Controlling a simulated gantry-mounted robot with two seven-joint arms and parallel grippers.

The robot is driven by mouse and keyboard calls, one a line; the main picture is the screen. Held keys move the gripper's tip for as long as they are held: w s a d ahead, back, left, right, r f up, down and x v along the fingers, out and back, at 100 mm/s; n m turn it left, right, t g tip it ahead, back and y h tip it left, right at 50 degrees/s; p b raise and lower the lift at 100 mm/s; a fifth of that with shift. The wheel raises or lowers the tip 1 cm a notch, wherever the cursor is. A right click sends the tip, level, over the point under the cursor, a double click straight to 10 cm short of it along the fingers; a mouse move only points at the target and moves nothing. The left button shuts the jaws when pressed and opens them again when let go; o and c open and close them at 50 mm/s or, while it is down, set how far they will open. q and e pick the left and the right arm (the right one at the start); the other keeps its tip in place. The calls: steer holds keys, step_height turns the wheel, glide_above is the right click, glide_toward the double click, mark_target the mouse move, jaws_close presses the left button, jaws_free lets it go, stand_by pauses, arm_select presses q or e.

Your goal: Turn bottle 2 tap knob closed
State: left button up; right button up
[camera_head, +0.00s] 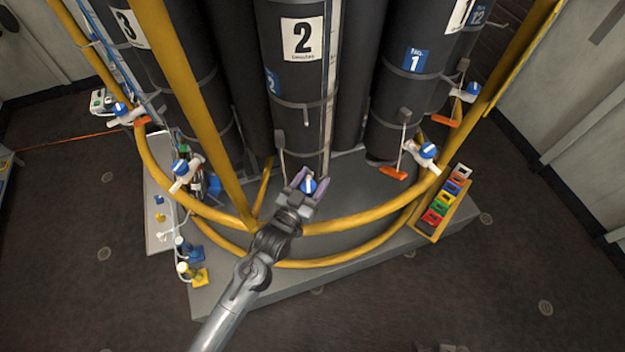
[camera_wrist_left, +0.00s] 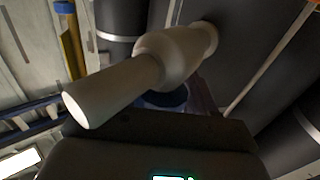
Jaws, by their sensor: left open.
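Bottle 2 (camera_head: 262,90) is a tall black cylinder with a white "2" label at the top centre of the head view. Its tap knob (camera_head: 308,185) is blue with a white mark, low in front of the bottle. My left gripper (camera_head: 309,184) is open, with its fingers on either side of the knob; I cannot tell whether they touch it. In the left wrist view the white tap body (camera_wrist_left: 150,70) crosses the picture. The blue knob (camera_wrist_left: 166,98) shows below it, partly hidden. My right gripper is not in view.
Yellow rails (camera_head: 345,223) curve around the bottles. Other taps with blue knobs stand on both sides, including one by bottle 1 (camera_head: 428,151). A rack of coloured tags (camera_head: 440,212) hangs at right. Small valves (camera_head: 190,270) stand at lower left. Open floor lies in front.

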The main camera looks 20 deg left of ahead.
arm_select(q)
steer(key=shift+c, duration=0.3)
steer(key=c, duration=0.6)
steer(key=shift+h, duration=0.3)
steer(key=shift+d+m+g+h+p, duration=0.2)
steer(key=shift+m+g+h+p, duration=0.45)
steer(key=shift+m+h, duration=0.9)
steer(key=m+h, duration=0.1)
steer(key=m+g+h, duration=0.1)
steer(key=h, duration=0.1)
steer(key=shift+s+d+g+h, duration=0.1)
steer(key=shift+d+g+h, duration=0.1)
steer(key=shift+g+h, duration=0.05)
steer(key=shift+s+d+m+g+h, duration=0.1)
steer(key=shift+m+g+h, duration=0.3)
steer(key=shift+h, duration=0.1)
steer(key=o, duration=0.7)
steer(key=shift+c, duration=0.2)
